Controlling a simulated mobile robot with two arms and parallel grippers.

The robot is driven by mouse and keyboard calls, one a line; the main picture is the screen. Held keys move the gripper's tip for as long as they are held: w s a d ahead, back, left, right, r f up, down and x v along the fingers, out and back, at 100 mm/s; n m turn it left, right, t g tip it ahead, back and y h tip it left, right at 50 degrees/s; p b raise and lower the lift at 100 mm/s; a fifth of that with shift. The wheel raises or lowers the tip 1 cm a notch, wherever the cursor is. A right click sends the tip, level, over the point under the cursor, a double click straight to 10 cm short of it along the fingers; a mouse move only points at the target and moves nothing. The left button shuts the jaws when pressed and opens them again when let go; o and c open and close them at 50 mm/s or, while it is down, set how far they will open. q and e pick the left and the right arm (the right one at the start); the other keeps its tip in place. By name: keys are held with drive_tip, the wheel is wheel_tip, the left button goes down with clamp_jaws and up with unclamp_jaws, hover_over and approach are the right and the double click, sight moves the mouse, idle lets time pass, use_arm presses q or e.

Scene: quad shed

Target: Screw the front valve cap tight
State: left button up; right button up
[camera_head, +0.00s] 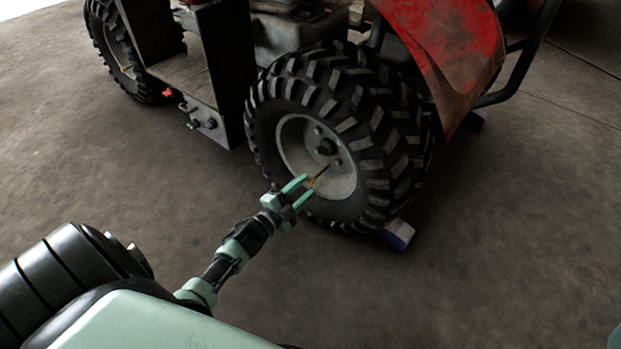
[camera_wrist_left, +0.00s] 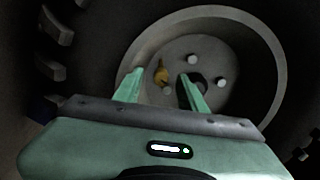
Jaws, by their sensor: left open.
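The front wheel (camera_head: 340,130) of the quad has a knobbly black tyre and a pale grey rim (camera_head: 338,187). A small brass-coloured piece, which looks like the valve cap (camera_head: 313,182), shows at the tips of my left gripper (camera_head: 306,186), with a thin dark stem beside it. In the left wrist view the cap (camera_wrist_left: 161,76) appears between the open fingers of the left gripper (camera_wrist_left: 160,74), closer to the left finger. I cannot tell whether a finger touches it or how far it is screwed on. My right gripper is out of view.
A blue and white block (camera_head: 397,235) sits against the tyre's underside. The red fender (camera_head: 440,45) and a black bar (camera_head: 515,75) are above right. A footwell panel (camera_head: 190,80) stands left of the wheel. The concrete floor (camera_head: 510,240) to the right is clear.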

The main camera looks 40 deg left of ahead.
use_arm(q)
drive_tip(key=shift+s+a+p, duration=0.1)
drive_tip(key=shift+s+p, duration=0.5)
drive_tip(key=shift+s, duration=1.35)
